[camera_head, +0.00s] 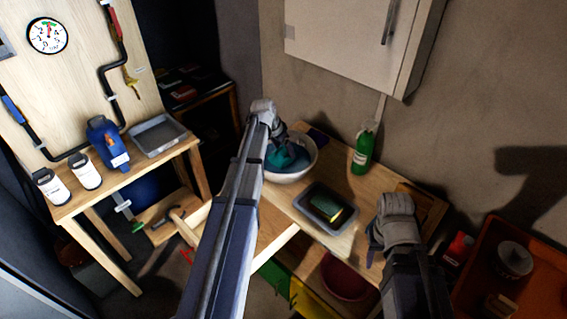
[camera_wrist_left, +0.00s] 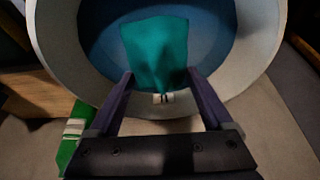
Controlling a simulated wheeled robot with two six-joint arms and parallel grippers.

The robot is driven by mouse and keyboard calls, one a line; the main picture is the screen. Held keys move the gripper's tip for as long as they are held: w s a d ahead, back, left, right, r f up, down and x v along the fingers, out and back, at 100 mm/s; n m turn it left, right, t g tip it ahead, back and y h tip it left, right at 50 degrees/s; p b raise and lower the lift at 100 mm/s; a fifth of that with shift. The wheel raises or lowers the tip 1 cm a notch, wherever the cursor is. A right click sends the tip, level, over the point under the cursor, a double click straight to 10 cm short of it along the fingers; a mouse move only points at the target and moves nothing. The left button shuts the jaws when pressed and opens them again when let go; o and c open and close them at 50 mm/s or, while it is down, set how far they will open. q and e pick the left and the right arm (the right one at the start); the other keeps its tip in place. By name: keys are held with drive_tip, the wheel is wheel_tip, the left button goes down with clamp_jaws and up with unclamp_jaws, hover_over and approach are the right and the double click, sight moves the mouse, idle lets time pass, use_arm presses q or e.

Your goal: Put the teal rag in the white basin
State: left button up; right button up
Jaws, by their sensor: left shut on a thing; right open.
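The teal rag (camera_head: 290,158) is at the white basin (camera_head: 304,172) on the wooden table. In the left wrist view the rag (camera_wrist_left: 155,50) spreads from between my fingertips across the blue inside of the basin (camera_wrist_left: 55,55). My left gripper (camera_head: 275,149) is over the basin, and in its wrist view the left gripper (camera_wrist_left: 160,85) is shut on the near end of the rag. I cannot tell whether the rag touches the basin's bottom. My right gripper (camera_head: 374,246) is open at the table's front right, apart from the basin.
A grey tray (camera_head: 306,215) with a dark and yellow block (camera_head: 328,207) lies in front of the basin. A green bottle (camera_head: 362,152) stands behind, to the right. A white cabinet (camera_head: 350,40) hangs above. A side bench (camera_head: 75,200) at left holds containers and a tray.

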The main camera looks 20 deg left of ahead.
sight(282, 153)
use_arm(q)
drive_tip(key=shift+f+b, duration=1.8)
drive_tip(key=shift+f, duration=0.1)
use_arm(e)
drive_tip(key=shift+f, duration=1.95)
use_arm(q)
drive_tip(key=shift+f, duration=0.15)
use_arm(e)
drive_tip(key=shift+f, duration=0.1)
use_arm(q)
drive_tip(key=o, duration=1.1)
drive_tip(key=shift+o, duration=0.2)
drive_tip(key=shift+p+v, duration=0.75)
drive_tip(key=shift+v, duration=0.15)
use_arm(e)
drive_tip(key=shift+r, duration=0.85)
use_arm(q)
drive_tip(key=p+v, duration=0.9)
drive_tip(key=v, duration=0.1)
drive_tip(key=shift+r+p, duration=0.3)
drive_tip(key=shift+p, duration=0.1)
use_arm(e)
wheel_tip(282, 153, up, 10)
